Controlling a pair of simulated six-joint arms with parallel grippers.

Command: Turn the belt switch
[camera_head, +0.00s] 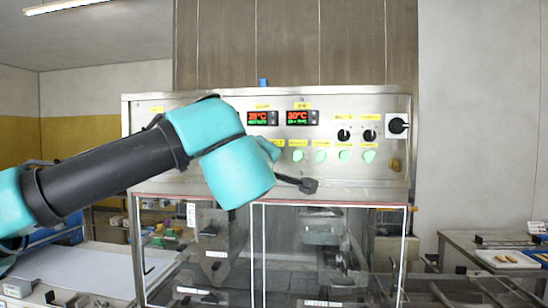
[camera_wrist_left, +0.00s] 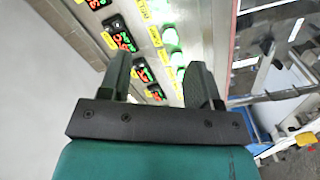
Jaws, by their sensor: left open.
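The control panel (camera_head: 225,150) of the steel machine faces me in the head view. Two black rotary knobs, a left one (camera_head: 343,135) and a right one (camera_head: 370,135), sit under yellow labels too small to read. A larger black switch (camera_head: 398,125) is on a white plate at the panel's right end. I cannot tell which is the belt switch. My left gripper (camera_head: 300,183) is below the green buttons, left of and lower than the knobs. In the left wrist view its fingers (camera_wrist_left: 162,80) are apart and empty, with panel displays and lit buttons beyond. My right gripper is not in view.
Several lit green buttons (camera_head: 320,156) and two red-digit displays (camera_head: 297,117) are on the panel. Clear framed doors (camera_head: 330,240) are below it. A side table with a tray (camera_head: 507,259) stands at the right. The space before the panel's right half is free.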

